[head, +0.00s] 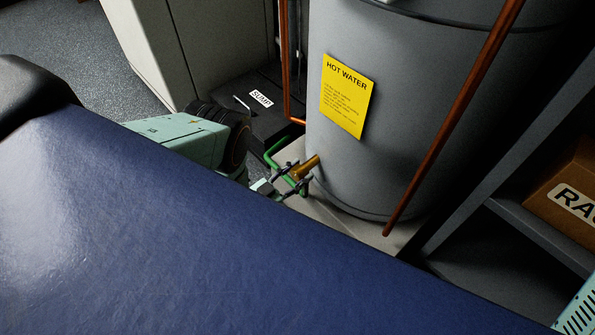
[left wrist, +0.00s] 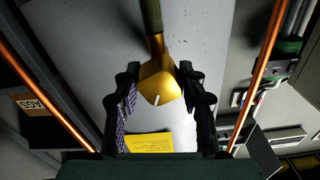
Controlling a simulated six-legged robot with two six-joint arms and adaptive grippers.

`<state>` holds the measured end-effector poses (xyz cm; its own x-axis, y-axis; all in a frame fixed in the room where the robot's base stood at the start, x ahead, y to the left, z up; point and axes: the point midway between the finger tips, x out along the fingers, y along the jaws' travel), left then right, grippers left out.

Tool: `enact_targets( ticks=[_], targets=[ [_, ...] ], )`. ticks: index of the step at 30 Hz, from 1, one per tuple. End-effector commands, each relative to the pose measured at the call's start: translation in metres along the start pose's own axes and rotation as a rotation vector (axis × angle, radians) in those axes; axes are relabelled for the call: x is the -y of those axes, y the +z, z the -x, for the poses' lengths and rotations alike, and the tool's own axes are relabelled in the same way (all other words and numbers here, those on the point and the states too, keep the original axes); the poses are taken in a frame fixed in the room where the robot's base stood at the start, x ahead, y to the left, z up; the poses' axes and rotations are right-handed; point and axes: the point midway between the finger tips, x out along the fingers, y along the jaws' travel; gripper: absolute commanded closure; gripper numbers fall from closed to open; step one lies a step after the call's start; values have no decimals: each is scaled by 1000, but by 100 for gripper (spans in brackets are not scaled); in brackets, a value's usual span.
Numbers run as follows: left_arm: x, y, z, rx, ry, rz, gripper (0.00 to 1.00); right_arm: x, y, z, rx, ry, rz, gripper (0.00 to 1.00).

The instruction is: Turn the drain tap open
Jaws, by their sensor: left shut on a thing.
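The brass drain tap (head: 306,167) sticks out low from the side of the grey hot water tank (head: 400,120). My left gripper (head: 294,178) is at the tap, with its dark fingers around the brass part. In the left wrist view the tap's brass body (left wrist: 160,82) sits between the two fingers, and a dark olive stem (left wrist: 151,15) runs from it to the top edge. The gripper is shut on the tap. A green bent line (head: 268,156) passes beside the gripper; I cannot tell whether it joins the tap. My right gripper is out of view.
A blue padded surface (head: 180,230) fills the foreground. Copper pipes (head: 450,120) run beside the tank. A yellow HOT WATER sign (head: 346,96) is on it. A black sump cover (head: 258,100) lies behind. A shelf with a cardboard box (head: 570,195) stands at right.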

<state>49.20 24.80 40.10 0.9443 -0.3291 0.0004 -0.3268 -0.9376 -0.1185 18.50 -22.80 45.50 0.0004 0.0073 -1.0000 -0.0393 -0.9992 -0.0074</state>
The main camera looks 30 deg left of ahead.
Motion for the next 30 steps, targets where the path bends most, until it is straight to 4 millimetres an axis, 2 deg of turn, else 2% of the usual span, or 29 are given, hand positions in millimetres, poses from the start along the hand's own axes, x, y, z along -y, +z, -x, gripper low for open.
enact_targets(
  ticks=[30],
  targets=[
    [0,0,0,1,0,-938,90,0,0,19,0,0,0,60]
  ],
)
